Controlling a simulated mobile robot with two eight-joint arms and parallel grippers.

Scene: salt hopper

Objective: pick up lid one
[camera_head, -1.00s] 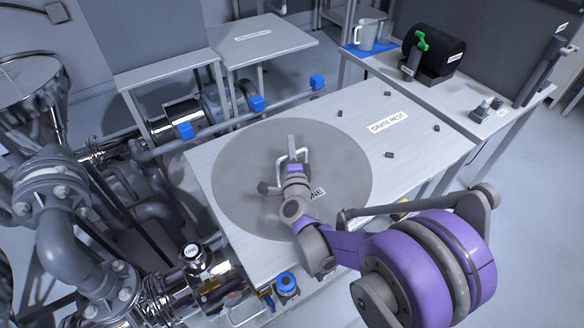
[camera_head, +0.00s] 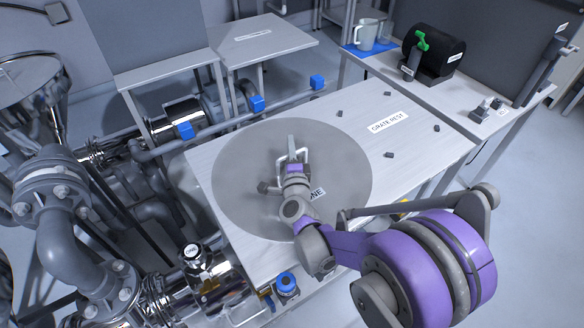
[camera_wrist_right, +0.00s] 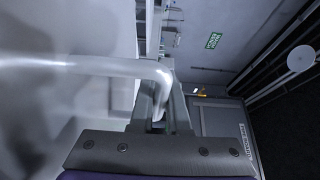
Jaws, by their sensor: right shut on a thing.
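Lid one (camera_head: 340,165) is a large flat grey disc with a pale loop handle and a label partly hidden by my arm, of which "NE" shows. It lies flat at the left part of the table marked "GRATE REST" (camera_head: 420,155); I cannot tell any gap under it. My right gripper (camera_head: 291,152) is over the lid's middle and shut on its handle. In the right wrist view the pale handle bar (camera_wrist_right: 80,65) bends in between the fingers (camera_wrist_right: 160,108). My left gripper is out of view.
Several small dark pegs (camera_head: 389,155) stand on the table's right part. Pipes with blue valve caps (camera_head: 257,103) run behind and left of it. A back-right bench holds a jug (camera_head: 366,35) and a black drum (camera_head: 440,52).

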